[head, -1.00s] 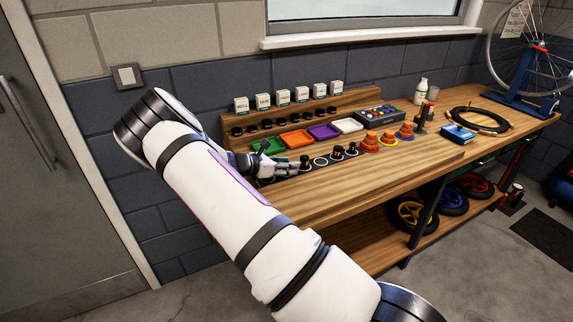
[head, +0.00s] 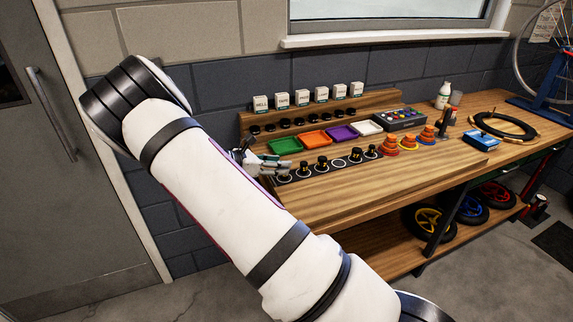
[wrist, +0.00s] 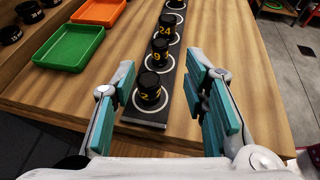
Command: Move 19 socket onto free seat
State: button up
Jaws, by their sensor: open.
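A dark strip (wrist: 150,118) with white-ringed seats runs along the bench and holds several black sockets with yellow numbers. In the wrist view, the nearest socket (wrist: 149,89) has a partly legible number starting with 2. The second socket (wrist: 159,55) shows a 9, its first digit unclear. The third (wrist: 166,27) reads 24. In the head view, an empty ringed seat (head: 339,163) lies between sockets, fourth from the left. My gripper (head: 268,164) is open and empty at the strip's left end. Its teal-padded fingers stand either side of the strip in the wrist view, apart from the sockets.
Green (head: 285,145), orange (head: 313,138), purple (head: 341,132) and white (head: 369,126) trays lie behind the strip. Orange stacked cones (head: 408,140) stand to its right. A stepped rack with labelled boxes (head: 291,98) is at the back. The bench front (head: 400,185) is clear.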

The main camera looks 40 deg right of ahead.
jog(key=shift+a+r, duration=0.2)
jog(key=shift+a, duration=0.05)
jog(key=s+a+r+m+t+y, duration=0.1)
jog(key=s+a+r+m+y, duration=0.3)
jog(key=s, duration=0.7)
jog(key=s+a+r+m+t+y, duration=0.2)
jog(key=s+a+r+m+y, duration=0.3)
jog(key=s+a+r, duration=0.5)
jog(key=s+a+r+m+t+y, duration=0.2)
jog(key=s+a+r+m+y, duration=0.2)
jog(key=s+a+r+m, duration=0.3)
jog(key=shift+s+a+r+m, duration=0.25)
jog(key=shift+s+m, duration=0.55)
jog(key=shift+s, duration=1.6)
